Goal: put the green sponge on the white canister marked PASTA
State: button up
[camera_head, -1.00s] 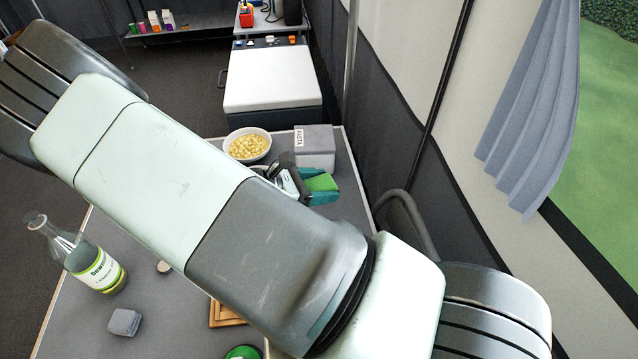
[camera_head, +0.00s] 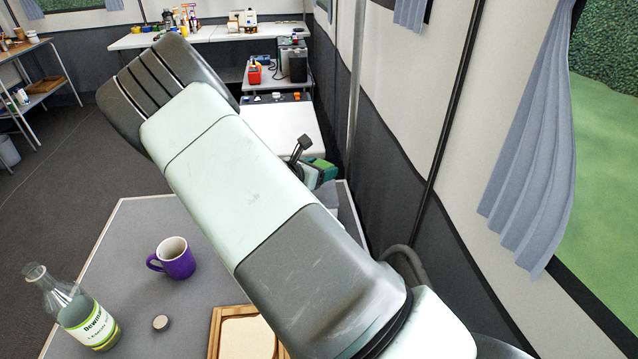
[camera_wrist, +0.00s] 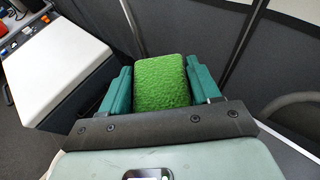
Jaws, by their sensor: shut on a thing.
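The green sponge (camera_wrist: 162,85) is held between the two teal fingers of my gripper (camera_wrist: 158,74) in the wrist view. My gripper is shut on it, one finger at each side. In the head view my gripper (camera_head: 318,170) shows only in part beyond my arm, up near the white-topped unit behind the table. The white canister marked PASTA cannot be made out now. My arm covers most of its part of the table, and no PASTA label shows in either current view.
A purple mug (camera_head: 174,258), a clear bottle (camera_head: 85,318), a small round grey piece (camera_head: 160,322) and a wooden board (camera_head: 217,335) are on the grey table (camera_head: 130,225). The white-topped unit (camera_wrist: 55,65) stands beyond. The dark wall (camera_head: 390,170) is close on the right.

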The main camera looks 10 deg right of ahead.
jog(key=shift+f, duration=2.15)
jog(key=shift+f, duration=0.2)
jog(key=o, duration=1)
